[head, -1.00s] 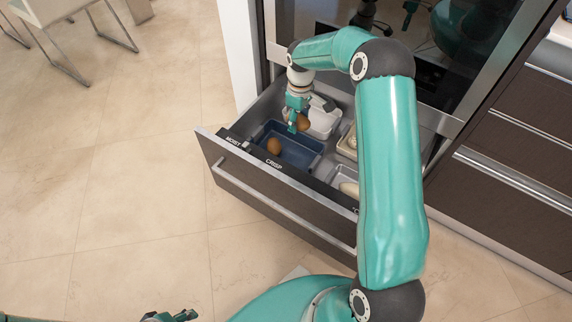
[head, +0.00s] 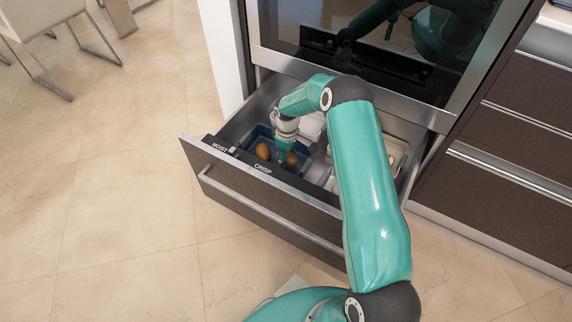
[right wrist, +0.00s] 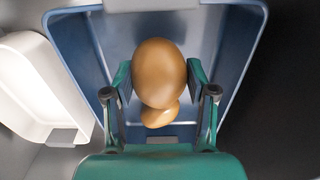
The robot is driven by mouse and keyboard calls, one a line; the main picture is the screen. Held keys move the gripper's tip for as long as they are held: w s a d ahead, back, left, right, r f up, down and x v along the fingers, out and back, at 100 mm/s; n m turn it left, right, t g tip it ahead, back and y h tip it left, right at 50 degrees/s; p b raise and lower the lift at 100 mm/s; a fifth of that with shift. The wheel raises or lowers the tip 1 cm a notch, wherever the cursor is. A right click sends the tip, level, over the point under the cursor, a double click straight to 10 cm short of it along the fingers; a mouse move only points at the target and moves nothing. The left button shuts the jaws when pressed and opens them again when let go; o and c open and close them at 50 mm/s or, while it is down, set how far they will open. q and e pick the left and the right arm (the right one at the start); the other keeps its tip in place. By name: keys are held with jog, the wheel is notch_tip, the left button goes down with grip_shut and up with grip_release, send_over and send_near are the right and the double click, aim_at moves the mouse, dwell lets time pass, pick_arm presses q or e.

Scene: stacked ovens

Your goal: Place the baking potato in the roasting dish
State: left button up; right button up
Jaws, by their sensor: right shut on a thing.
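The blue roasting dish (head: 262,131) sits in the open drawer; its blue wall also surrounds my fingers in the right wrist view (right wrist: 75,55). My right gripper (head: 286,158) is down at the dish, shut on a brown baking potato (head: 291,160). In the right wrist view this potato (right wrist: 158,72) is between the two fingers, over the dish. A second brown potato (head: 263,151) lies in the dish; it shows partly hidden behind the held one in the right wrist view (right wrist: 160,117). Whether the held potato touches the dish floor I cannot tell. My left gripper is out of view.
The drawer front (head: 260,197) has a long metal handle and the labels MOIST and CRISP. A white container (head: 311,126) stands beside the blue dish. The oven door (head: 400,55) rises above the drawer. Open tiled floor (head: 120,200) lies left.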

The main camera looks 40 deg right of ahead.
aim_at(287, 162)
notch_tip(287, 162, down, 3)
jog(key=shift+f+b, duration=0.2)
jog(key=shift+b, duration=0.1)
jog(key=shift+r, duration=0.1)
jog(key=o, duration=1.3)
jog(key=shift+c, duration=0.2)
notch_tip(287, 162, up, 11)
jog(key=p, duration=0.3)
jog(key=shift+r+p, duration=0.3)
jog(key=shift+r, duration=0.2)
